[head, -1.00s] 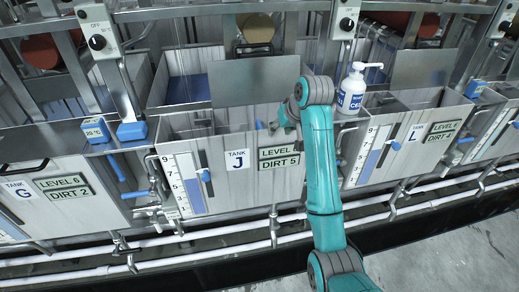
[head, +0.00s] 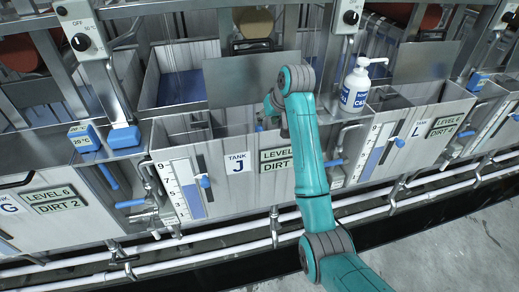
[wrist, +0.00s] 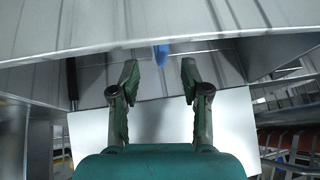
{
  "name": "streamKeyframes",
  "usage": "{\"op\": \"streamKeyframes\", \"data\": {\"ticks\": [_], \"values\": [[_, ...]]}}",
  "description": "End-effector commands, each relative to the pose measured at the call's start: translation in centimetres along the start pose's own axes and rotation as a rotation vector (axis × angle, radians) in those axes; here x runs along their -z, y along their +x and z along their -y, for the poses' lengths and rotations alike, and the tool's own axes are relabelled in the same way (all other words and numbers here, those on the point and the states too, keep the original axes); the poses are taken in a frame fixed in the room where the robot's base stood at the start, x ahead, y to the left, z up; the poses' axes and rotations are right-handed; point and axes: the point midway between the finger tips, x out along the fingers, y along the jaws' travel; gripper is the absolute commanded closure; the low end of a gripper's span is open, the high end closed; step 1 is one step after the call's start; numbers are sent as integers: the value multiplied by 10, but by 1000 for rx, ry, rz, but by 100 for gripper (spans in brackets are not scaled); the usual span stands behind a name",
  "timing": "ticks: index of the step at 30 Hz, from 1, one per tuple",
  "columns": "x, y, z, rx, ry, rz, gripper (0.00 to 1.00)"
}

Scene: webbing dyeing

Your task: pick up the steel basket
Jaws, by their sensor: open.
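I cannot make out a steel basket for certain in either view. The open steel tank J (head: 222,190) stands in front of me in the head view, and its inside is partly hidden by my arm. My gripper (wrist: 160,74) shows in the wrist view with its two green fingers spread and nothing between them. A blue piece (wrist: 160,54) lies just beyond the fingertips, roughly centred between them, with a visible gap. A small blue piece also shows at tank J beside my arm's end in the head view (head: 259,126); I cannot tell whether it is the same one.
A white pump bottle (head: 355,88) stands right of my arm, on the ledge between tank J and tank L (head: 412,152). A grey upright panel (head: 250,82) rises behind tank J. Blue-handled valves (head: 130,204) and white pipes (head: 240,227) run along the front.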

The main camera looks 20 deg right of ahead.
Motion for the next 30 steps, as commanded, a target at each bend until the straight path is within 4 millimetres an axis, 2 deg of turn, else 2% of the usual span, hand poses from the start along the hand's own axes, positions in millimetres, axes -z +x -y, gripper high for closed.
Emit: {"op": "streamKeyframes", "data": {"ticks": [3, 8, 18, 27, 28, 30], "values": [[0, 12, 0, 0, 0, 1, 54], [0, 21, 0, -1, 0, 0, 54], [1, 63, 4, 0, 0, 0, 54], [1, 68, 4, 0, 0, -1, 54], [1, 68, 4, 0, 0, -1, 56], [1, 68, 4, 0, 0, -1, 74]]}}
